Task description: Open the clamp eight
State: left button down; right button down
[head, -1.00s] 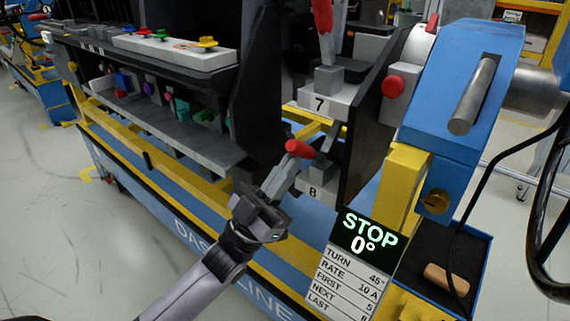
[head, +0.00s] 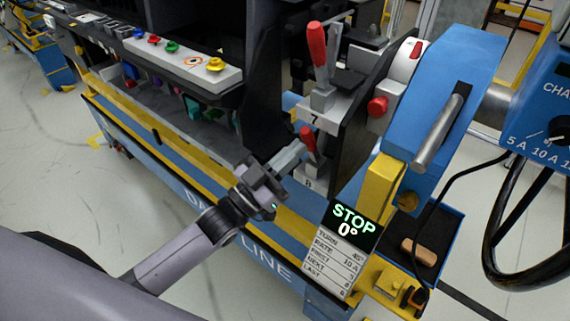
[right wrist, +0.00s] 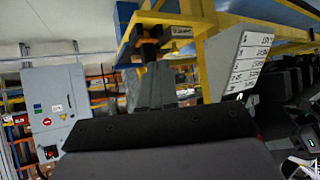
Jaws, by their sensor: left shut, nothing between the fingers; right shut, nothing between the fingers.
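Clamp eight has a red handle (head: 308,140) on the lower white plate marked 8 (head: 309,182), in the head view. The handle stands steeply, tilted a little to the left. My left gripper (head: 298,153) is shut and empty, with its fingertips right beside the handle at its lower left. I cannot tell whether they touch it. The clamp's lower parts are partly hidden by the fingers. My right gripper (right wrist: 156,75) is shut and empty in the right wrist view, away from the clamp.
Clamp seven, with an upright red handle (head: 317,45), stands just above. A red button (head: 377,106) and a blue housing (head: 455,80) are to the right. The display (head: 350,222) reads STOP, 0°. A grey cabinet (right wrist: 48,105) shows in the right wrist view.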

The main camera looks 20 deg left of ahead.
pick_arm(q)
jog(key=shift+w+r, duration=0.2)
jog(key=shift+r, duration=0.15)
pick_arm(e)
jog(key=shift+d+r, duration=0.1)
jog(key=shift+r, duration=0.15)
pick_arm(q)
jog(key=shift+r, duration=0.1)
pick_arm(e)
jog(key=shift+s+f, duration=0.1)
jog(key=shift+s, duration=0.05)
jog(key=shift+s+f, duration=0.1)
